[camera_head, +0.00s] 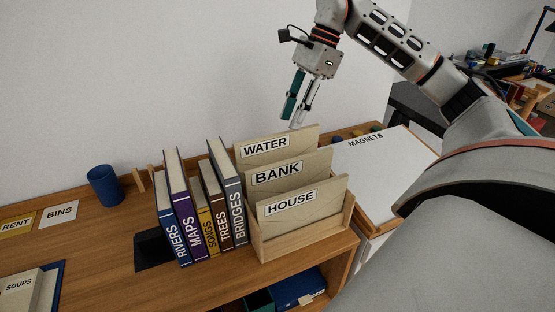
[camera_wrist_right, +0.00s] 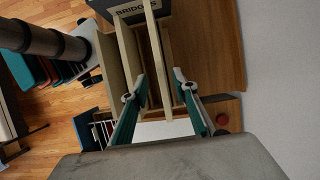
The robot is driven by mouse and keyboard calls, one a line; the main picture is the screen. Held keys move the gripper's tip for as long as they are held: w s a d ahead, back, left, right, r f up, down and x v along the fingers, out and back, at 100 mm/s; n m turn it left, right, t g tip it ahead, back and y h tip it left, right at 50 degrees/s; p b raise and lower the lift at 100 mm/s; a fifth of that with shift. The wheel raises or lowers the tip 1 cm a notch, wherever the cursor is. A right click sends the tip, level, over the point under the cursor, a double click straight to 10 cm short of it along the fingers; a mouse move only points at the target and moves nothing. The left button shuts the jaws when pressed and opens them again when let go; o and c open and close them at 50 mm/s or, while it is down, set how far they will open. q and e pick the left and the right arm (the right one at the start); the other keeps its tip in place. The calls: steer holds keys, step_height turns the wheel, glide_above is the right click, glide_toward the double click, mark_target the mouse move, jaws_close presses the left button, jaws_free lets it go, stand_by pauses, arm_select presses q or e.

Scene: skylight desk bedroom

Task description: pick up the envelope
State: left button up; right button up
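Three tan envelopes stand upright in a light wooden sorter (camera_head: 305,240) on the desk. The WATER envelope (camera_head: 300,140) is at the back, the BANK envelope (camera_head: 318,166) in the middle and the HOUSE envelope (camera_head: 330,194) in front. Their lower parts are hidden. My right gripper (camera_head: 291,121) is above and behind the sorter, near the top edge of the WATER envelope. My left gripper is not in view.
Several upright books, including BRIDGES (camera_head: 227,190) and RIVERS (camera_head: 173,220), stand left of the sorter. A blue cup (camera_head: 104,185) stands further left. A white MAGNETS board (camera_head: 385,165) lies to the right. The wall (camera_head: 120,80) rises behind the desk.

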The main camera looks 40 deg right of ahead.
mark_target(280, 134)
steer(key=shift+w+a+f, duration=0.1)
steer(key=shift+a+f, duration=0.2)
steer(key=shift+f, duration=0.1)
steer(key=a+f, duration=0.2)
steer(key=shift+w+f, duration=0.25)
steer(key=shift+f, duration=0.05)
steer(key=shift+w+a+f, duration=0.15)
steer(key=shift+a+f, duration=0.05)
steer(key=shift+f, duration=0.35)
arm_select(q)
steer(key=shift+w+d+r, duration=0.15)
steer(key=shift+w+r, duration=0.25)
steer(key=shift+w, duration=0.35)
arm_select(e)
jaws_close()
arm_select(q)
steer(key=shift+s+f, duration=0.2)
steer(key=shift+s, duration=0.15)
